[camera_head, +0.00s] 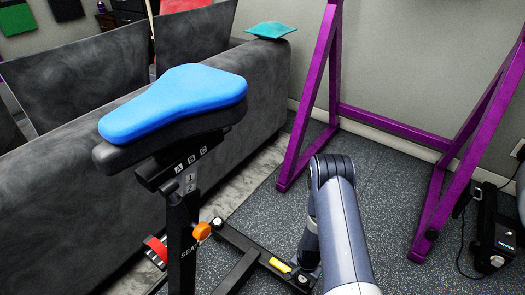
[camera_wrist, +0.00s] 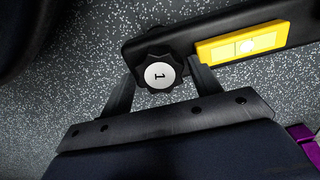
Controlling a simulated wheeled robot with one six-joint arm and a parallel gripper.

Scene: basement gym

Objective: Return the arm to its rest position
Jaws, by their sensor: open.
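My gripper (camera_wrist: 162,78) is open in the wrist view, its two dark fingers spread to either side of a black knob (camera_wrist: 146,54) with a white cap marked "1". I cannot tell whether the fingers touch the knob or how far above it they are. The knob sits beside a dark bar (camera_wrist: 215,30) that carries a yellow block (camera_wrist: 240,45). In the head view my arm (camera_head: 340,225) reaches forward and bends down at the lower middle. My gripper is mostly hidden there, low near the exercise bike's base (camera_head: 262,258).
The exercise bike has a blue seat (camera_head: 175,100) and an orange knob (camera_head: 202,231). A grey sofa (camera_head: 265,80) with a teal cushion (camera_head: 270,30) stands behind it. A purple frame (camera_head: 310,95) stands beyond my arm. A black pedal (camera_head: 492,235) with a cable lies right.

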